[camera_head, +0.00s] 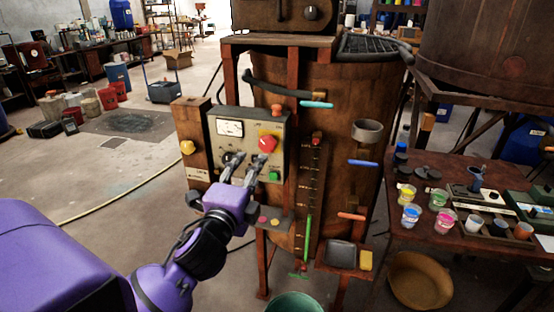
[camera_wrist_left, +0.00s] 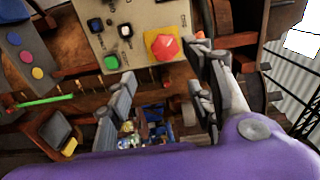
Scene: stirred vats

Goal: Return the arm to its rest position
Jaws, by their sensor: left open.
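My left gripper (camera_head: 242,170) is purple with grey fingers and is in front of the control panel (camera_head: 222,112) on the wooden vat's frame. Its two fingers are apart with nothing between them, and it also shows open in the left wrist view (camera_wrist_left: 165,95). The panel carries a white gauge (camera_head: 230,127), a red knob (camera_head: 267,144) on a yellow plate and a green button (camera_head: 274,176). The fingers hide part of the panel's lower controls. In the wrist view the red knob (camera_wrist_left: 163,46) is just beyond the fingers. My right gripper is not in view.
The wooden vat (camera_head: 340,120) stands behind the panel. A small shelf with a grey tray and yellow sponge (camera_head: 366,260) juts out at lower right. A table (camera_head: 425,230) with paint cups is at right. A green bucket (camera_head: 294,304) stands below. Open floor lies at left.

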